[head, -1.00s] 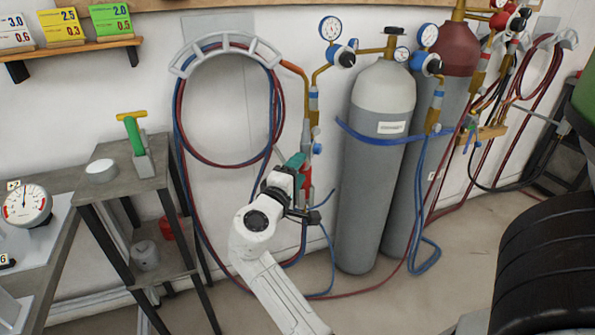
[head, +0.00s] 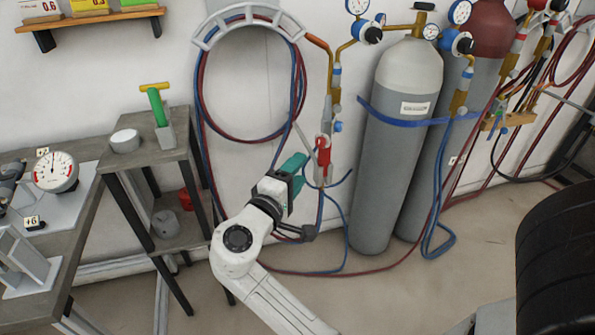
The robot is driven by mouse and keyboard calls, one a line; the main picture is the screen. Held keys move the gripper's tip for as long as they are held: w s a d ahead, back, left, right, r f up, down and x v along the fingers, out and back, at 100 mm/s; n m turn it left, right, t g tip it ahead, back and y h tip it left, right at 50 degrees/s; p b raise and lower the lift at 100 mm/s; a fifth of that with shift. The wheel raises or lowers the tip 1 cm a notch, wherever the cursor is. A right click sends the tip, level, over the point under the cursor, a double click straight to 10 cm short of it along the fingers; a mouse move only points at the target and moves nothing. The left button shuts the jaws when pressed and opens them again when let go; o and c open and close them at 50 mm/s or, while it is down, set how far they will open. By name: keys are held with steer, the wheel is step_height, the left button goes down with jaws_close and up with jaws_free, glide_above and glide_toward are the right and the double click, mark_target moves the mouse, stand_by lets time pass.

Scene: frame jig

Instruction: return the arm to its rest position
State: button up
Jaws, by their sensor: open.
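My white arm reaches up from the bottom of the head view. My gripper (head: 299,168), with teal-green fingers, is at its upper end and is open. I see nothing held in it. The gripper points up and to the right, in front of the hanging hoses and beside a red torch-like fitting (head: 323,155). Whether it touches that fitting cannot be told from this view.
Grey gas cylinders (head: 393,140) stand to the right, held by a blue strap. Red and blue hoses (head: 204,100) hang on the wall. A small stand (head: 150,158) and a workbench (head: 85,215) are at left. A black tyre (head: 560,255) is at lower right.

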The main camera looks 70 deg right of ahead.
stand_by(0.4)
steer(key=s+a+f+t+y+p, duration=0.2)
steer(key=s+a+f+y+p, duration=0.7)
steer(key=a+f+y, duration=0.3)
steer(key=shift+a+f+t+y+p, duration=0.15)
steer(key=shift+f+t+y+p, duration=0.15)
steer(key=shift+f+y+p, duration=0.35)
steer(key=s+a+y, duration=0.1)
steer(key=a, duration=0.1)
steer(key=s+a+y+p, duration=0.1)
steer(key=a+y, duration=0.1)
steer(key=a, duration=0.1)
steer(key=s+a+y, duration=0.1)
steer(key=a, duration=0.1)
steer(key=shift+s+a+f+n+y, duration=0.25)
steer(key=shift+s+a+n, duration=0.05)
steer(key=shift+s+a, duration=0.1)
steer(key=shift+c, duration=0.3)
